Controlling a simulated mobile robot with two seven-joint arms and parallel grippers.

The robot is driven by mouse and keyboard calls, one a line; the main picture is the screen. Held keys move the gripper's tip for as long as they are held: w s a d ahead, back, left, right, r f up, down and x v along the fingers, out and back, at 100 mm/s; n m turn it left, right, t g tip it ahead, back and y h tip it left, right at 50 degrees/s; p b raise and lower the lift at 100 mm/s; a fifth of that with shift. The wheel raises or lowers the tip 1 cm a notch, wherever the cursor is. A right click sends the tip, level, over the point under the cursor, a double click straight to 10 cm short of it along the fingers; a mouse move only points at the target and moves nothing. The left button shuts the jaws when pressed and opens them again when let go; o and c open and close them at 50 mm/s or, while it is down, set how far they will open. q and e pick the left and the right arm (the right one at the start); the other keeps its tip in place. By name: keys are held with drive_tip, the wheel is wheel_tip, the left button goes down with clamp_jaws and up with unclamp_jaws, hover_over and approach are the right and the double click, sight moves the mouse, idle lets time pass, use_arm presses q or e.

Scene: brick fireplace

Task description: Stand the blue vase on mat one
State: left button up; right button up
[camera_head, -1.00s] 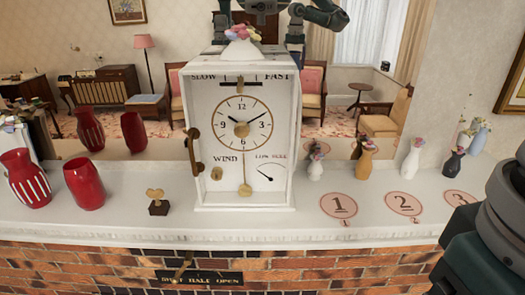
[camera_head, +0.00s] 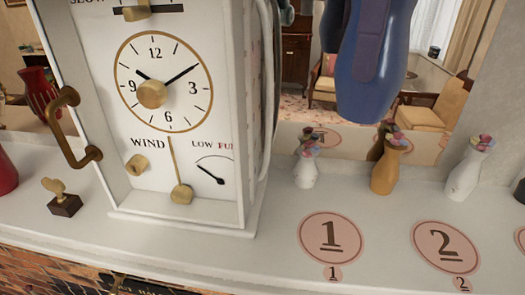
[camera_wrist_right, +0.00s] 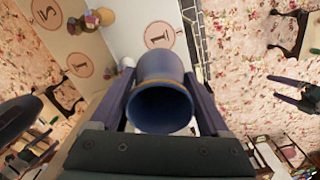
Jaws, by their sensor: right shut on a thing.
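The blue vase (camera_head: 365,95) hangs roughly upright in the upper right of the head view, its top cut off by the frame. My right gripper (camera_head: 368,45) is shut on it. The right wrist view shows the vase's open mouth (camera_wrist_right: 160,108) between the two fingers. Mat one (camera_head: 312,232) is a round pink disc marked 1, lying bare on the white mantel. The vase is held above the mantel, apart from it; its exact place over the mat cannot be judged. My left gripper is out of view.
Mat two (camera_head: 428,240) lies bare to the right. A white vase (camera_head: 305,172), an ochre vase (camera_head: 384,172) and another white vase (camera_head: 464,175) with flowers stand behind the mats. The tall white clock (camera_head: 240,110) stands left of mat one. A mirror backs the mantel.

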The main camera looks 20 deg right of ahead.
sight(365, 98)
wheel_tip(365, 98, down, 6)
drive_tip(key=shift+s+r+b, duration=0.1)
drive_tip(key=shift+r+b, duration=0.05)
drive_tip(key=shift+b, duration=0.3)
wheel_tip(365, 98, down, 13)
drive_tip(key=p, duration=0.3)
drive_tip(key=shift+f, duration=0.45)
drive_tip(key=shift+f, duration=0.15)
drive_tip(key=o, duration=1.4)
